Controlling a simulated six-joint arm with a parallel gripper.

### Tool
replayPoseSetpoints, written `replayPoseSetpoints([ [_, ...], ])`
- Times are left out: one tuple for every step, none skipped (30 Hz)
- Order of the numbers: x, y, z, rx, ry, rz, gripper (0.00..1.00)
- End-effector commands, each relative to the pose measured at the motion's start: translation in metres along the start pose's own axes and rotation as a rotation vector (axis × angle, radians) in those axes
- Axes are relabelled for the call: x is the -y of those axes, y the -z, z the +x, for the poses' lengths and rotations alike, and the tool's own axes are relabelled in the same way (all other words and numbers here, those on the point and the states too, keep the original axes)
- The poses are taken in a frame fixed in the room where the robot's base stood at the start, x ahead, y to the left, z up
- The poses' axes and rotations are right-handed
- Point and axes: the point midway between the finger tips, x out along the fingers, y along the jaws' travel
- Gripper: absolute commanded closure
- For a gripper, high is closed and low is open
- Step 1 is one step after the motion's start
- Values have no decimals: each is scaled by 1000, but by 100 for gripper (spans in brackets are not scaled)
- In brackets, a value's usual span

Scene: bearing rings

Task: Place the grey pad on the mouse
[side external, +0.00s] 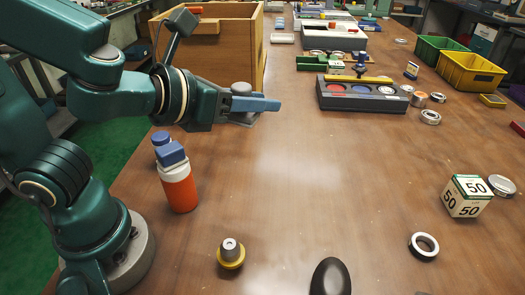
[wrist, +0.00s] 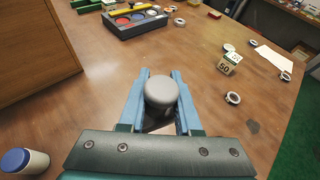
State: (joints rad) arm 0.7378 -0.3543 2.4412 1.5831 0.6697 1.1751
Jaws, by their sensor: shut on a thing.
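The grey pad is a rounded, pale grey piece. In the wrist view, the pad (wrist: 161,92) sits between the two blue fingers. In the side external view, the pad's top (side external: 241,88) shows above the fingers. My gripper (side external: 262,104) is shut on it, held level well above the table. The mouse (side external: 331,278) is a smooth black oval at the bottom edge of the side external view, partly cut off. It lies on the table, below and to the right of my gripper. A dark patch shows at right in the wrist view; I cannot tell whether it is the mouse.
An orange bottle (side external: 179,187) and a grey and yellow part (side external: 231,254) stand near my base. A ring (side external: 423,246) and a numbered cube (side external: 466,196) lie to the right. A wooden box (side external: 225,50) and a dark tray (side external: 362,100) stand behind. The table's middle is clear.

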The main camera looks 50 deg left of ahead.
Motion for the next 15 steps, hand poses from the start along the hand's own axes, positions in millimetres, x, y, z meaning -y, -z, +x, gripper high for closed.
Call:
replayPoseSetpoints([
  [1, 2, 0, -2, -17, -5, 100],
  [0, 3, 0, -1, -29, -12, 100],
  [-1, 4, 1, -1, -47, -18, 100],
  [-2, 5, 1, 1, -60, -24, 100],
  [-2, 6, 1, 2, -75, -30, 100],
  [-3, 8, 1, 3, -95, -38, 100],
  [-4, 9, 1, 3, -113, -46, 100],
  [-5, 11, 1, 4, -130, -53, 100],
  [-6, 13, 1, 5, -157, -63, 100],
  [-7, 15, 1, 7, -177, -72, 100],
  [-8, 17, 1, 7, -200, -81, 100],
  [-9, 19, 0, 10, -232, -94, 100],
  [-10, 22, 0, 11, -260, -106, 100],
  [-11, 24, 0, 13, -289, -117, 100],
  [-13, 28, -1, 15, -332, -136, 100],
])
